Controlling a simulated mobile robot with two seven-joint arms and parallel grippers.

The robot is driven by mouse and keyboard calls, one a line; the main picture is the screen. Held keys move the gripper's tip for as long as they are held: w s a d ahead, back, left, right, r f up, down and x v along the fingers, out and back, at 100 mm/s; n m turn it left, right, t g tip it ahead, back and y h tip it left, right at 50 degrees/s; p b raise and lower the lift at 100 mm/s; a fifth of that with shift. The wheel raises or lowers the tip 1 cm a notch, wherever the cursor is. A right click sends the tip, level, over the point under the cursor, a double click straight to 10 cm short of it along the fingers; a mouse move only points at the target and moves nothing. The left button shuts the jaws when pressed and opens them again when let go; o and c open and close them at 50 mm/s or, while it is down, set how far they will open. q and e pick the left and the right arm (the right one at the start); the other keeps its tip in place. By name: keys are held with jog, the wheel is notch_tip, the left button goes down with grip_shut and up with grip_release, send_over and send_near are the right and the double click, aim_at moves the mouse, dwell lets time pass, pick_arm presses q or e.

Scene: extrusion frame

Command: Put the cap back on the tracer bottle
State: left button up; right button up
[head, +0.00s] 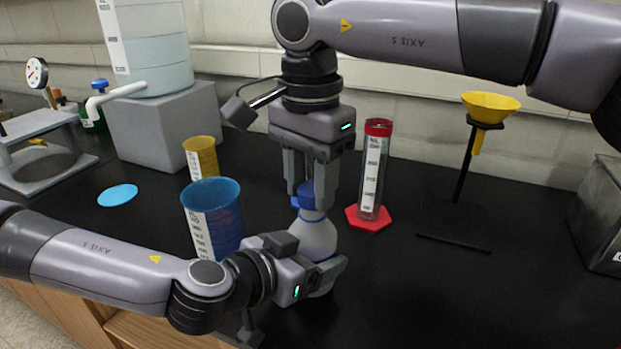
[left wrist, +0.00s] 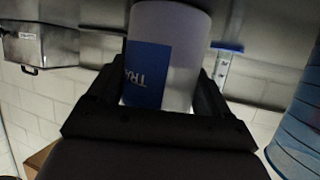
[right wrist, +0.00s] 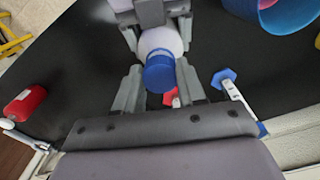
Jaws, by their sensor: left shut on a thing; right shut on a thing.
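The tracer bottle (head: 318,240) is white and stands upright on the black bench in the head view. My left gripper (head: 328,274) is shut on its body from the side. In the left wrist view the bottle (left wrist: 180,30) shows a blue label between the fingers. The blue cap (head: 306,192) is at the top of the bottle, with my right gripper (head: 311,203) pointing down and shut on it. In the right wrist view the cap (right wrist: 160,72) lies over the bottle's mouth. The neck is hidden, so I cannot tell whether the cap is seated.
A blue beaker (head: 213,222) stands close left of the bottle, with a yellow beaker (head: 201,157) behind. A red-topped cylinder (head: 373,172) on a red base stands close right. Farther right is a yellow funnel (head: 490,105) on a stand. The bench at front right is clear.

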jog(key=shift+f, duration=0.55)
